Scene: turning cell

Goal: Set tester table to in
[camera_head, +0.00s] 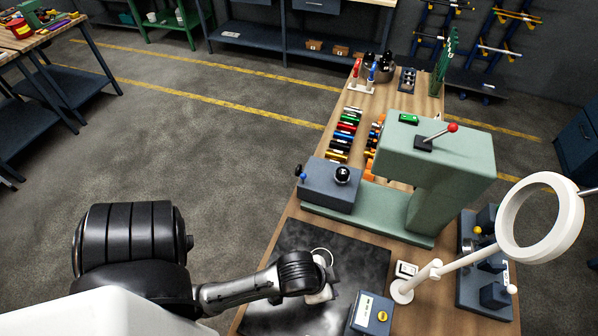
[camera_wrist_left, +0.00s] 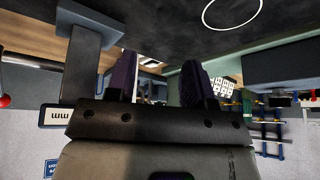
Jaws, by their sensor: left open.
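The tester is a pale green C-shaped machine (camera_head: 435,160) on the wooden bench, with a red-knobbed lever on its head. Its table appears to be the blue-grey block (camera_head: 330,186) at the left end of the green base, with a black ball on top and a small blue knob at its left. The block sits out to the left of the tester's head. My left gripper (camera_head: 326,265) is over the dark mat, nearer than the block and apart from it. In the left wrist view its fingers (camera_wrist_left: 158,78) are apart with nothing seen between them. My right gripper is not in view.
A white ring lamp (camera_head: 541,216) on an arm stands right of the mat (camera_head: 290,318). A blue box (camera_head: 371,314) lies at the mat's right edge. Coloured tools (camera_head: 346,135) lie in a row behind the block. Open floor lies to the left.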

